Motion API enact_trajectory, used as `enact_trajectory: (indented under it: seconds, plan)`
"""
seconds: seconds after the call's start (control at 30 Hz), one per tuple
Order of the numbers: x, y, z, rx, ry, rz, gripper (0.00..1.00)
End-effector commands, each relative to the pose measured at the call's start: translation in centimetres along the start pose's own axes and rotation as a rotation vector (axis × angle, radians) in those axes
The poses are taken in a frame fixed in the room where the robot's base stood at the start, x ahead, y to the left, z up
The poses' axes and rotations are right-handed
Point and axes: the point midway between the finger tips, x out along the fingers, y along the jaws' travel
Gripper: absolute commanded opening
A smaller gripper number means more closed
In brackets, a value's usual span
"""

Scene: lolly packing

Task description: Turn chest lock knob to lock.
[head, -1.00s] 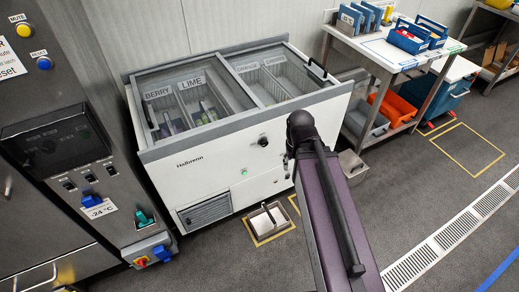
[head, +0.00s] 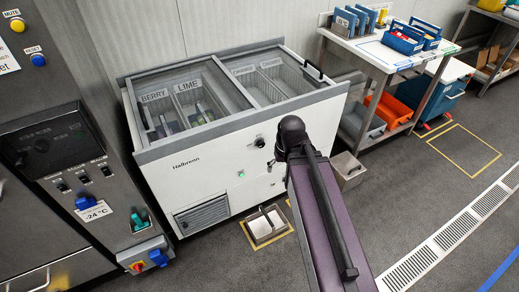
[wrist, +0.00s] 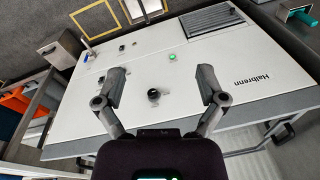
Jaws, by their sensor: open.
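The white chest freezer (head: 205,165), marked Halbrenn, has a round black knob (head: 259,142) high on its front panel. In the wrist view the panel (wrist: 215,65) appears upside down, and the black knob (wrist: 154,96) is near the middle. My gripper (wrist: 162,72) is open, its two fingers spread either side of the knob in the picture. Nothing is between the fingers, and they do not appear to touch the knob. In the head view my arm hides the gripper.
A green light (wrist: 172,57) and small black fittings are also on the panel. The chest's glass lids are closed over berry and lime bins. A grey box (head: 265,224) stands on the floor in front. A worktable (head: 372,52) is to the right.

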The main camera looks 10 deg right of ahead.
Motion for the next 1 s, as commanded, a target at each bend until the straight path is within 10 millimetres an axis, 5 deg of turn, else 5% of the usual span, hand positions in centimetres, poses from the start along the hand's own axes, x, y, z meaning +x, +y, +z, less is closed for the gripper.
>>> enact_trajectory:
  seconds: [0.03, 0.3, 1.0]
  plan:
    - [1.7, -0.1, -0.5, -0.019, 0.022, -0.024, 0.90]
    - [6.4, -1.4, -3.3, -0.146, 0.171, -0.160, 0.90]
    - [15.0, -2.7, -10.8, -0.366, 0.667, -0.371, 0.90]
